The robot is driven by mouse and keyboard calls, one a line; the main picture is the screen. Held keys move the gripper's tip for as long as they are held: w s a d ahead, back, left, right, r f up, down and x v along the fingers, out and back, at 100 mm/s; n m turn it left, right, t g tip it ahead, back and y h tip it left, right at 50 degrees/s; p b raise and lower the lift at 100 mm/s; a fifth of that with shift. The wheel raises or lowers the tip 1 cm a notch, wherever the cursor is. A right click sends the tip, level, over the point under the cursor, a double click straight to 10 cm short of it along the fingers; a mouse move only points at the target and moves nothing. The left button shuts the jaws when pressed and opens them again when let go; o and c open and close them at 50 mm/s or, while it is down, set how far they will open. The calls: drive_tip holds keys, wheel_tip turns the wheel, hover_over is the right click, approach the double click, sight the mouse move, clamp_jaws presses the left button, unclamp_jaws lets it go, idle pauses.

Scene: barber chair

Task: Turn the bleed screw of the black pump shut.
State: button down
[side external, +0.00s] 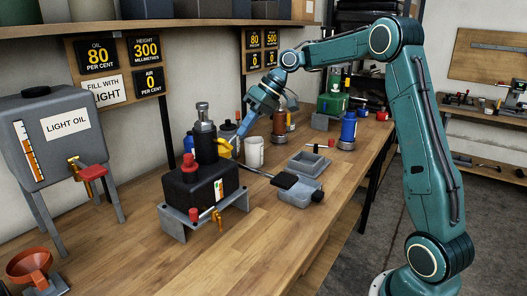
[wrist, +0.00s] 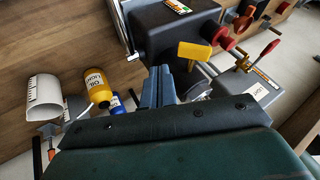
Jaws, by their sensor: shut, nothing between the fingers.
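The black pump (side external: 196,188) stands on a grey metal bracket on the bench, with a dark upright cylinder and a red cap. A yellow tab (side external: 223,147) sticks out beside the cylinder. It also shows in the wrist view (wrist: 195,51), just beyond and right of my fingertips. I cannot tell for sure whether this tab is the bleed screw. My gripper (side external: 238,150) points down beside the tab, on its right in the side view. In the wrist view my fingers (wrist: 158,75) are together and empty. They look apart from the tab, though the gap is hard to judge.
A grey light oil tank (side external: 45,145) stands at the left, with an orange funnel (side external: 30,266) in front. A white jug (side external: 254,152), an oil bottle (wrist: 98,85) and a grey tray (side external: 308,164) are close to the pump.

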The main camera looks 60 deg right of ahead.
drive_tip(key=v, duration=0.9)
drive_tip(key=c, duration=2.1)
unclamp_jaws()
drive_tip(key=o, duration=0.7)
drive_tip(key=shift+s+a, duration=0.1)
drive_tip(key=shift+a, duration=0.05)
drive_tip(key=o, duration=0.4)
drive_tip(key=shift+a, duration=0.2)
drive_tip(key=shift+o, duration=1)
drive_tip(key=shift+s+a+y, duration=0.15)
drive_tip(key=shift+a+y, duration=0.1)
drive_tip(key=shift+y, duration=0.15)
drive_tip(key=s+a+f+m+t+h, duration=0.2)
drive_tip(key=s+a+f+m+t, duration=0.4)
drive_tip(key=t, duration=0.3)
drive_tip(key=shift+s+f+m+t, duration=0.3)
drive_tip(key=shift+s+m+t, duration=0.1)
drive_tip(key=shift+s+m, duration=0.45)
